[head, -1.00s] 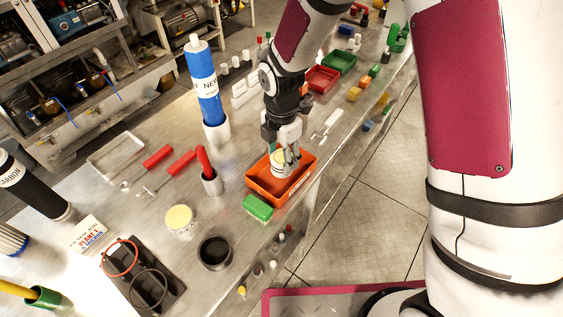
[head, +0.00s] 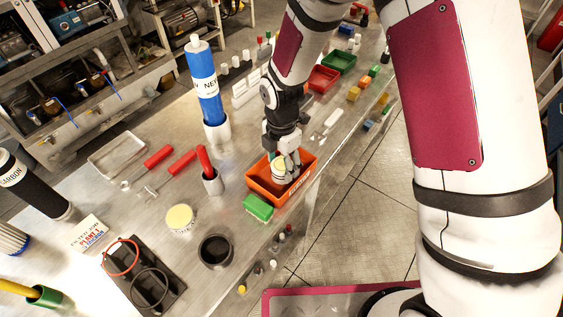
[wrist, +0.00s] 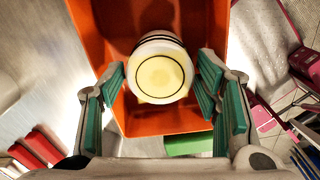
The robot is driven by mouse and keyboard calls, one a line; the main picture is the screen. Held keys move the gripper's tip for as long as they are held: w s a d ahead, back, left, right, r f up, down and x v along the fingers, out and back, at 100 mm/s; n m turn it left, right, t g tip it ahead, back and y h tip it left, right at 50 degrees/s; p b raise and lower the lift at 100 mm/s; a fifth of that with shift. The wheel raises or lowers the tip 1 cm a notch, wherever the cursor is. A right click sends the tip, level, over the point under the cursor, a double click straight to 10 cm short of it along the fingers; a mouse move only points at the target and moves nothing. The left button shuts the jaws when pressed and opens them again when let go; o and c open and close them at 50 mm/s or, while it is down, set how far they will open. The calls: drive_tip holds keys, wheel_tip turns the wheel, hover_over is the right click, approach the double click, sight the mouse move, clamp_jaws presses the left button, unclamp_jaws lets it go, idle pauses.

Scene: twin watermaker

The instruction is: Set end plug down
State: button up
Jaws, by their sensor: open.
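The end plug (wrist: 160,75) has a pale yellow round face and a white body with dark rings. It is in the orange tray (wrist: 100,28), with its yellow face towards the wrist camera. The head view shows the plug (head: 278,170) partly covered by my fingers, inside the tray (head: 262,189). My gripper (wrist: 160,78) is open, with one green-padded finger on each side of the plug and a small gap at both sides. In the head view my gripper (head: 284,164) reaches down into the tray. The plug's underside is hidden.
A green block (head: 258,208) lies against the tray's near side. A grey cup with a red handle (head: 212,180), a pale yellow-topped round piece (head: 180,218) and a dark cup (head: 215,252) stand to the left. The bench edge is close on the tray's right.

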sight(282, 165)
wheel_tip(282, 165, up, 12)
drive_tip(key=b, duration=0.1)
drive_tip(key=shift+r, duration=0.25)
drive_tip(key=s+d+r+m+t, duration=0.1)
drive_tip(key=s+d+r+m, duration=0.3)
drive_tip(key=d+r+m, duration=0.25)
drive_tip(key=s+d+r+m+t, duration=0.25)
drive_tip(key=d+r+m, duration=0.25)
drive_tip(key=r+m, duration=0.25)
drive_tip(key=s+d+r+m+t, duration=0.1)
drive_tip(key=s+d+r+m, duration=0.1)
drive_tip(key=s+m, duration=0.4)
drive_tip(key=s+d+r+m+t, duration=0.1)
drive_tip(key=s+d+r+m, duration=0.2)
drive_tip(key=s+m, duration=0.3)
drive_tip(key=shift+d, duration=0.6)
drive_tip(key=shift+s, duration=0.1)
